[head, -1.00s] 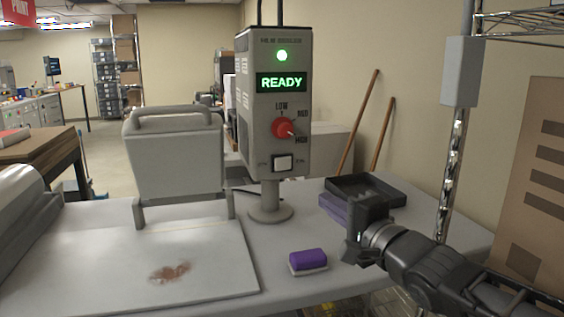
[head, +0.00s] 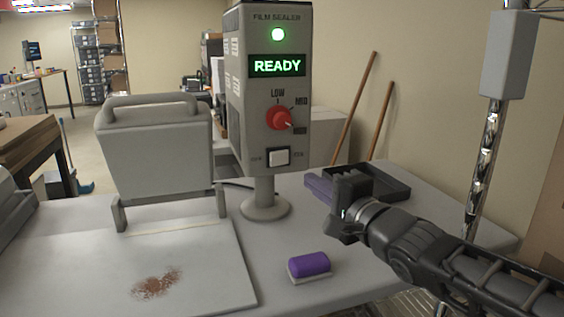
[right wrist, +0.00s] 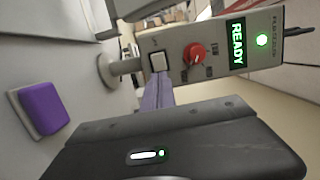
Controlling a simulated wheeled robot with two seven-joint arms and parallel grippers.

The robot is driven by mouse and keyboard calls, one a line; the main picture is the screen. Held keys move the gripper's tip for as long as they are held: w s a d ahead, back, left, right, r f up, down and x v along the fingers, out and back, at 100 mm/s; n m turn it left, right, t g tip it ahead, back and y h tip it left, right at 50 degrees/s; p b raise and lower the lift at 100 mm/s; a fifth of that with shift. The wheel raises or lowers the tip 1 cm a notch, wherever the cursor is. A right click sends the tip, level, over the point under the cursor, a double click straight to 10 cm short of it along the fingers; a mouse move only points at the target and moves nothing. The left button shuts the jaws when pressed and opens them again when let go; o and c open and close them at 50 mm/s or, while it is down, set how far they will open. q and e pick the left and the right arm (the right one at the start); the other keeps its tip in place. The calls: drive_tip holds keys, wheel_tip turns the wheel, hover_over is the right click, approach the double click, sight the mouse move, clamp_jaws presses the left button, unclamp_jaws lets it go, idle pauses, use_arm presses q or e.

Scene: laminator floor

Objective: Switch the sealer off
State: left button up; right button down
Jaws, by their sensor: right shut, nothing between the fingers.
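The film sealer's control box (head: 240,100) stands on a round-footed post on the table, its display (head: 277,65) reading READY in green and a green lamp (head: 278,34) lit above. Its red knob (head: 278,118) has its pointer toward the lowest-right mark. Below is a white rocker switch (head: 278,157); the small labels beside it are too blurred to read. The box, knob (right wrist: 194,53) and switch (right wrist: 158,62) also show sideways in the right wrist view. My right gripper (head: 345,205) is shut and empty, right of the post and below the switch, apart from the box. My left gripper is out of view.
A purple-topped eraser-like block (head: 309,265) lies at the front of the table. A dark tray (head: 385,187) sits behind my right gripper. The sealer's raised grey lid (head: 155,150) and pale plate (head: 110,265) with a brown smudge are left. A metal post (head: 483,170) rises at right.

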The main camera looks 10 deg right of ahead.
sight(276, 157)
drive_tip(key=x, duration=1.3)
drive_tip(key=shift+w, duration=0.1)
